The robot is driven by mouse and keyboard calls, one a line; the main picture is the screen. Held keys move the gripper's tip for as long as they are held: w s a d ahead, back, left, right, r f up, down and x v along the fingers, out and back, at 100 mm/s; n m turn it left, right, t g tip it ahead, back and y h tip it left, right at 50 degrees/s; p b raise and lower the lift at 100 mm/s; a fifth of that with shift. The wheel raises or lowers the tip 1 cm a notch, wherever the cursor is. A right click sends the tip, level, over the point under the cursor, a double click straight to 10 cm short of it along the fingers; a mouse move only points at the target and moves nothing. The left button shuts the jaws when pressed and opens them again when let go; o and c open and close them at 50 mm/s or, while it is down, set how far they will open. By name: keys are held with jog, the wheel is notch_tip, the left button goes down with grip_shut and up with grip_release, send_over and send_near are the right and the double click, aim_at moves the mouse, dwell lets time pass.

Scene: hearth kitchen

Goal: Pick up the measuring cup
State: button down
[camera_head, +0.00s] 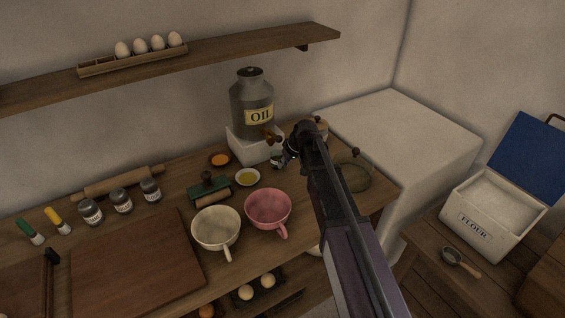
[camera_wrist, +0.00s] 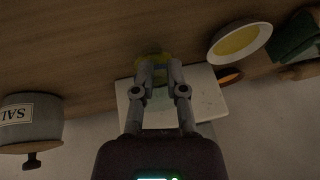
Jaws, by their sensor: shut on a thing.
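The measuring cup (camera_head: 277,159) shows in the head view as a small, pale, clear-looking vessel on the counter by the white block's right corner. It is partly hidden by my gripper (camera_head: 287,154). In the wrist view my gripper (camera_wrist: 157,72) has its two fingertips close together on the cup (camera_wrist: 153,57), which looks yellowish and dim there. My gripper is shut on it. Whether the cup touches the counter is hard to tell.
The oil can (camera_head: 252,108) with its tap stands on a white block (camera_head: 240,145) close by. A dish of yellow liquid (camera_head: 247,177), a pink cup (camera_head: 268,208) and a cream cup (camera_head: 216,228) stand nearer. The salt jar (camera_wrist: 28,118) stands at left in the wrist view.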

jog(key=s+d+r+p, duration=0.5)
jog(key=d+r, duration=0.1)
jog(key=d, duration=0.4)
jog(key=shift+s+p, duration=0.3)
jog(key=shift+p, duration=0.05)
dwell(0.3)
dwell(0.5)
